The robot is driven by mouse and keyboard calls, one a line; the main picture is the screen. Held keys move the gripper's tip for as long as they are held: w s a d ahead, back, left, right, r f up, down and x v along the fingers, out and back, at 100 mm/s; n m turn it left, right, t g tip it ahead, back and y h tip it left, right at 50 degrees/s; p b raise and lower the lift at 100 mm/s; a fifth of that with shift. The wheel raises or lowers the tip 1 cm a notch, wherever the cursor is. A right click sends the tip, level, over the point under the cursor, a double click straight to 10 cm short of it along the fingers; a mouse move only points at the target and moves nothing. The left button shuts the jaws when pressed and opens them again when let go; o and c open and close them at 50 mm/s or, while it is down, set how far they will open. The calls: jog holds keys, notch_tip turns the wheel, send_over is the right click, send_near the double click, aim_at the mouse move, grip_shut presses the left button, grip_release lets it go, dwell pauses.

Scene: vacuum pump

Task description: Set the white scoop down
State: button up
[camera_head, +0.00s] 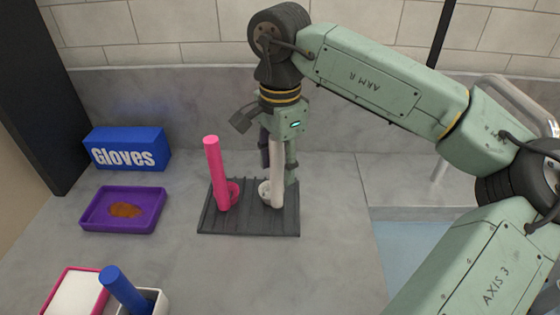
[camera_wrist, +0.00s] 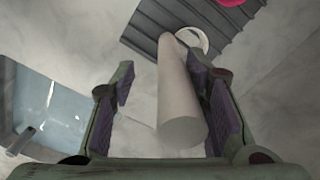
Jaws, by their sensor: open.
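The white scoop (camera_head: 277,170) stands upright on the dark ribbed mat (camera_head: 248,222), its ring-like end low near the mat's right side. My gripper (camera_head: 278,158) is around the scoop's handle from above and behind, and partly hidden by it. In the wrist view the white scoop (camera_wrist: 180,95) lies between the two fingers of my gripper (camera_wrist: 168,105). The fingers are apart, with a clear gap at the left finger; the handle is close to the right finger, and I cannot tell whether they touch.
A pink scoop (camera_head: 217,175) stands on the mat's left side. A purple tray (camera_head: 90,221) with brown matter and a blue gloves box (camera_head: 127,148) are at the left. A blue-handled tool (camera_head: 122,288) is at the front left. A sink (camera_head: 415,255) is at the right.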

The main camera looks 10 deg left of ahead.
notch_tip(320, 180, up, 12)
jog(key=shift+r+b, duration=0.1)
jog(key=shift+b, duration=0.3)
jog(key=shift+r, duration=0.1)
dwell(0.4)
